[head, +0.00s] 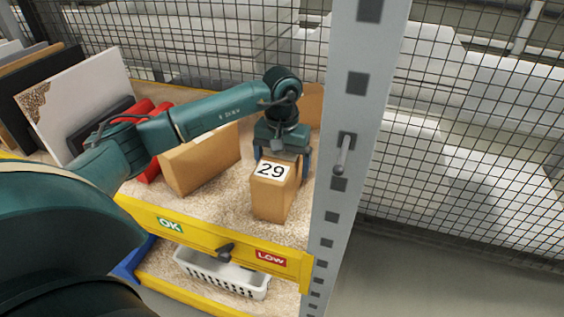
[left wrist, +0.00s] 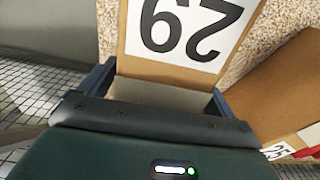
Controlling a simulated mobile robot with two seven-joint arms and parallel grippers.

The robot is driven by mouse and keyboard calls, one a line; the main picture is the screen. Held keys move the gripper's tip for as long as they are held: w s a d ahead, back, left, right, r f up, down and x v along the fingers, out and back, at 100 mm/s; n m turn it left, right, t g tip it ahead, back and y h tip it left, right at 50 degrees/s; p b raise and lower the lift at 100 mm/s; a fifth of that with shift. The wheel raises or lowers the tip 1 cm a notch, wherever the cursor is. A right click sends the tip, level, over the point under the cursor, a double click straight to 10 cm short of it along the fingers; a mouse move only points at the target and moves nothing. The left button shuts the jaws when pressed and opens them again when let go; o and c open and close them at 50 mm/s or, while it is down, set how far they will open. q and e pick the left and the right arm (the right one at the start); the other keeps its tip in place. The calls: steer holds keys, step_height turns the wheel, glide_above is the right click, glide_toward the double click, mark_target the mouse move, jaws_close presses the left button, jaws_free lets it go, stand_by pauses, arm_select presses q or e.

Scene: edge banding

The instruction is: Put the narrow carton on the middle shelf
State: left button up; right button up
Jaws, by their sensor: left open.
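A narrow brown carton (head: 270,200) with a white label reading 29 stands upright on a speckled shelf board (head: 225,205), near its right end by the grey post. My left gripper (head: 282,156) reaches over the shelf and is open, with its blue fingers on either side of the carton's upper part. In the left wrist view the carton (left wrist: 180,70) sits between the two fingers (left wrist: 160,92), its label upside down. I cannot tell whether the fingers touch it. My right gripper is not in view.
A wider brown carton (head: 203,160) stands left of the narrow one. Red items (head: 150,120) and framed panels (head: 78,95) are further left. A grey upright post (head: 352,150) is close on the right. Below the yellow shelf edge (head: 200,236) is a white basket (head: 225,275).

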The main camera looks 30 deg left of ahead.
arm_select(q)
step_height(320, 180, up, 12)
steer(key=shift+r+b, duration=0.15)
steer(key=shift+b, duration=0.2)
stand_by(0.5)
